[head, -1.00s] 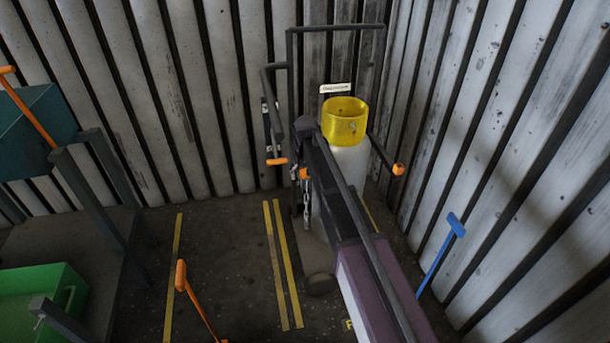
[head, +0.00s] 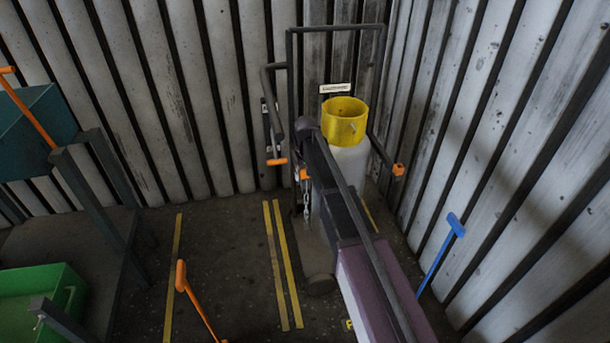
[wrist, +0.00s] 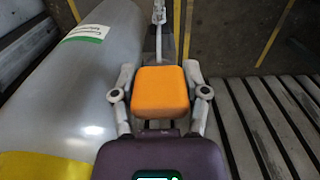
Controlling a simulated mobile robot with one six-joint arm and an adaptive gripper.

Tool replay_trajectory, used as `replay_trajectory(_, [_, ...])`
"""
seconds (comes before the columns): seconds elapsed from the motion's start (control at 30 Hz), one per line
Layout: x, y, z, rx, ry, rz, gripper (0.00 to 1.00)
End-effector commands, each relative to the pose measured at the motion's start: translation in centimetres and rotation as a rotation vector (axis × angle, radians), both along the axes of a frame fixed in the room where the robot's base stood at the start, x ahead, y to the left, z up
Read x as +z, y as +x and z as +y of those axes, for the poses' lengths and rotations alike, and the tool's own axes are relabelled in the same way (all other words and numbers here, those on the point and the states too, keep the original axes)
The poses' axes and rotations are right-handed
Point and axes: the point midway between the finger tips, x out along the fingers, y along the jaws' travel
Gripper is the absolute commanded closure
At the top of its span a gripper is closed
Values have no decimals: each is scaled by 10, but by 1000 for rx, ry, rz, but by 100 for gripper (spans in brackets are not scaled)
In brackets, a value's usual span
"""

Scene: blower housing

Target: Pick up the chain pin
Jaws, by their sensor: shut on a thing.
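The chain pin has an orange block-shaped head (wrist: 160,92), which sits between the two grey fingers of my gripper (wrist: 160,100) in the wrist view. The fingers are shut on it from both sides. My fingers are mostly hidden by the arm there.
A pale gas cylinder (wrist: 75,75) with a yellow collar (head: 344,122) stands close beside my gripper. A dark tube frame (head: 289,75) with orange-ended bars surrounds it. Ribbed metal walls (head: 180,90) close off the back and right.

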Motion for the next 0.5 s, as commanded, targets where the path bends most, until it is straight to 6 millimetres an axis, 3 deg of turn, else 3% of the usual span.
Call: replay_trajectory(0.5, [31, 0, 0, 0, 0, 0, 91])
